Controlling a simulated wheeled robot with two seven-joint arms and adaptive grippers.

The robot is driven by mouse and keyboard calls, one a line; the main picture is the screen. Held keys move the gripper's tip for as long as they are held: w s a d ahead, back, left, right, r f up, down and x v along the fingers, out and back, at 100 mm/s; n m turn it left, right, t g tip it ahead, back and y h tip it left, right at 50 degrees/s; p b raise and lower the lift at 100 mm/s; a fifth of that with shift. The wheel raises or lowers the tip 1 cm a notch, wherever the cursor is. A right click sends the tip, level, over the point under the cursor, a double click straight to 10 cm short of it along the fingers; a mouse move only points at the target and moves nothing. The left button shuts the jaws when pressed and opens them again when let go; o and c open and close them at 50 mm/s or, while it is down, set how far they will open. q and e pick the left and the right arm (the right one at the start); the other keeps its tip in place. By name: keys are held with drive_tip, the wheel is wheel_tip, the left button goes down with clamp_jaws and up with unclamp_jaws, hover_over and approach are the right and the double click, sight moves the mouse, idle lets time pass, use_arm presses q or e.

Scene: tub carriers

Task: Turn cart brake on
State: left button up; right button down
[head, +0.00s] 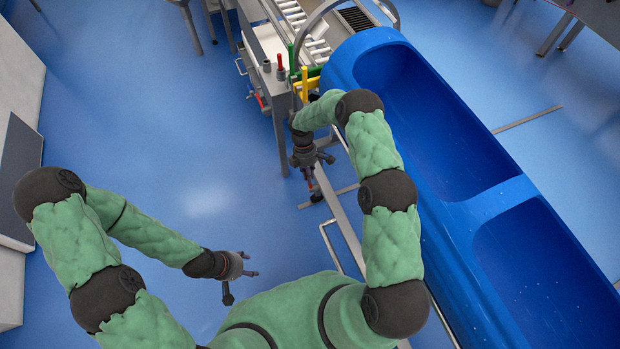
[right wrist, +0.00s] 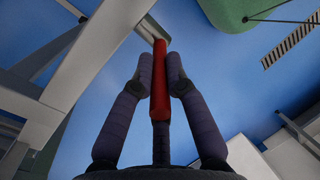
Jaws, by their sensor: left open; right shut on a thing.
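A red brake lever (right wrist: 158,85) runs upright between the fingers of my right gripper (right wrist: 159,68) in the right wrist view. The fingers are closed around it. In the head view my right gripper (head: 312,170) is low beside the blue tub cart (head: 465,265), at the frame's left side. A small red bit of the lever (head: 310,184) shows under the fingers there; the rest is hidden. My left gripper (head: 237,276) is open and empty over the bare floor.
A metal frame with red, green and yellow handles (head: 304,84) and a roller conveyor (head: 300,22) stand beyond my right gripper. A white cabinet (head: 18,80) is at the far left. The blue floor (head: 180,120) between is clear.

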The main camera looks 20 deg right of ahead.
drive_tip(key=shift+w+f+g+b, duration=0.3)
drive_tip(key=shift+w+g+b, duration=0.45)
drive_tip(key=shift+b, duration=1.3)
drive_tip(key=shift+w+f+g+b, duration=0.35)
drive_tip(key=shift+g+b, duration=0.7)
drive_tip(key=shift+b, duration=1)
drive_tip(key=shift+r, duration=0.1)
drive_tip(key=c, duration=1.2)
unclamp_jaws()
drive_tip(key=shift+c, duration=0.2)
drive_tip(key=v, duration=0.7)
drive_tip(key=shift+w+r, duration=0.2)
drive_tip(key=shift+a, duration=0.1)
